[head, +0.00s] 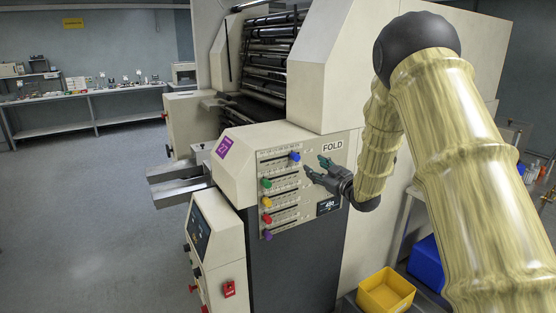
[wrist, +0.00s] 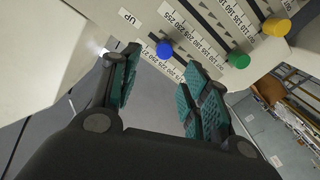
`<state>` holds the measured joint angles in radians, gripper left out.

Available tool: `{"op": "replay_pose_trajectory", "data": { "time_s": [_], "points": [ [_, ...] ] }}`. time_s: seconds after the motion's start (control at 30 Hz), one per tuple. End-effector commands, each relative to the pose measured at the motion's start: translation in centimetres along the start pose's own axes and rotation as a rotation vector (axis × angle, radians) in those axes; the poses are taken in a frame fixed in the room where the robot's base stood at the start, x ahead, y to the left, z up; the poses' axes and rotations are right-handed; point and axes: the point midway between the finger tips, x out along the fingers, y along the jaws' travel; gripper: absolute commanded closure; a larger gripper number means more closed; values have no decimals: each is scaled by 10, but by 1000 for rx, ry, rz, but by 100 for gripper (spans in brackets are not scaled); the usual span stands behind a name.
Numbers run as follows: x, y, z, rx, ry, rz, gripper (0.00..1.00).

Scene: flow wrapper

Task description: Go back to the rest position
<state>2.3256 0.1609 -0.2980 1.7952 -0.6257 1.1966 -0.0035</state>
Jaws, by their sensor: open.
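My gripper (head: 318,170) is open and empty in the head view, at the right side of the slider panel marked FOLD (head: 283,218) on the cream machine. In the wrist view my gripper (wrist: 155,85) shows its two teal-padded fingers spread apart. The blue knob (head: 294,156) sits on the top scale, just left of the fingers in the head view. In the wrist view the blue knob (wrist: 164,48) appears beyond the gap between the fingertips, seemingly apart from them. Green (head: 266,183), yellow (head: 267,202), red (head: 267,218) and purple (head: 267,234) knobs sit below at the panel's left.
A yellow bin (head: 386,292) and a blue bin (head: 427,262) stand low at the right, below my arm. A control box with a screen (head: 200,229) juts out at the front left. A workbench (head: 90,97) lines the far wall. The grey floor (head: 95,200) at left is clear.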

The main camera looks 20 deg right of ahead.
Motion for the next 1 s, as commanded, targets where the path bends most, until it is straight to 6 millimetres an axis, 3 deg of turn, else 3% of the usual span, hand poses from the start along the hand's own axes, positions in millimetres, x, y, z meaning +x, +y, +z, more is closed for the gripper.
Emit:
{"op": "replay_pose_trajectory", "data": {
  "time_s": [0.17,0.27,0.47,0.6,0.77,1.0],
  "points": [
    [-4,-12,16,19,-31,-2,54],
    [-12,-34,45,54,-90,-4,54],
    [-49,-103,128,155,-277,-9,54],
    [-86,-152,182,223,-416,-13,54],
    [-136,-208,234,292,-578,-19,54],
    [-229,-291,297,384,-831,-32,54]
  ]
}}
